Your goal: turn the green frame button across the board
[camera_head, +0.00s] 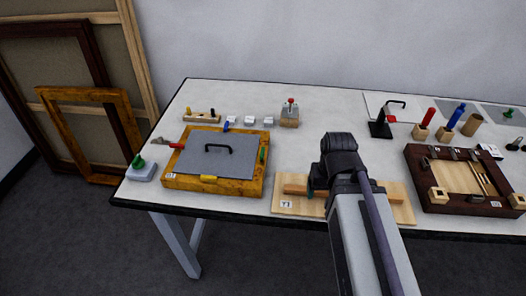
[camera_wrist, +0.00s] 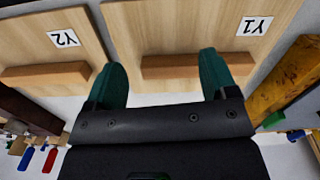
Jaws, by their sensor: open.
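A golden frame (camera_head: 256,184) lies on the table at left with a grey board (camera_head: 214,163) inside it; the board has a black handle (camera_head: 220,147). The green frame button (camera_head: 263,155) sits on the frame's right side and looks long and narrow. A yellow button (camera_head: 208,178) is on the near side, a red one (camera_head: 176,145) on the left, a blue one (camera_head: 226,127) at the far side. My gripper (camera_head: 314,191) is right of the frame, over a pale wooden board (camera_head: 285,208). In the wrist view my gripper (camera_wrist: 164,82) is open, its dark green fingers apart; I cannot tell its height.
The pale board Y1 (camera_wrist: 215,15) and board Y2 (camera_wrist: 50,15) each carry a wooden strip. A green-knobbed block (camera_head: 141,170) stands left of the frame. A small block with a red knob (camera_head: 290,113) stands behind. A dark frame (camera_head: 437,208) lies at right.

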